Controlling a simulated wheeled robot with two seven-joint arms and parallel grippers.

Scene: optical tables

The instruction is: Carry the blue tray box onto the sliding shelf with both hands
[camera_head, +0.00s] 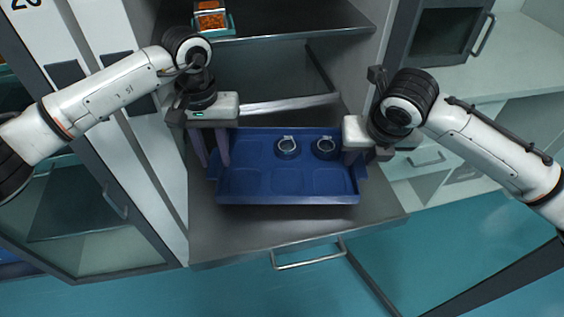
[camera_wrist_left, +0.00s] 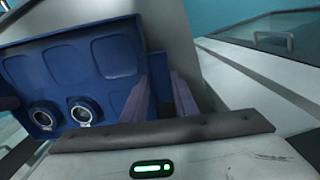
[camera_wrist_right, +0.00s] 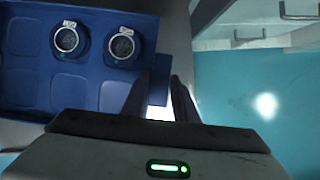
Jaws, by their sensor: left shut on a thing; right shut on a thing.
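The blue tray box (camera_head: 290,186) is over the pulled-out sliding shelf (camera_head: 240,232) in the head view and looks level. I cannot tell whether it touches the shelf. Two dark round items with metal rings, one on the left (camera_head: 287,147) and one on the right (camera_head: 325,148), sit in its back compartments. My left gripper (camera_head: 219,160) is shut on the tray's left end. My right gripper (camera_head: 352,158) is shut on its right end. The tray also shows in the left wrist view (camera_wrist_left: 70,62) and the right wrist view (camera_wrist_right: 72,92).
A higher shelf (camera_head: 290,20) holds a small container of orange items (camera_head: 211,18). Cabinet walls stand close on both sides. The sliding shelf has a handle (camera_head: 308,258) at its front edge. A white counter with drawers (camera_head: 480,90) is at the right.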

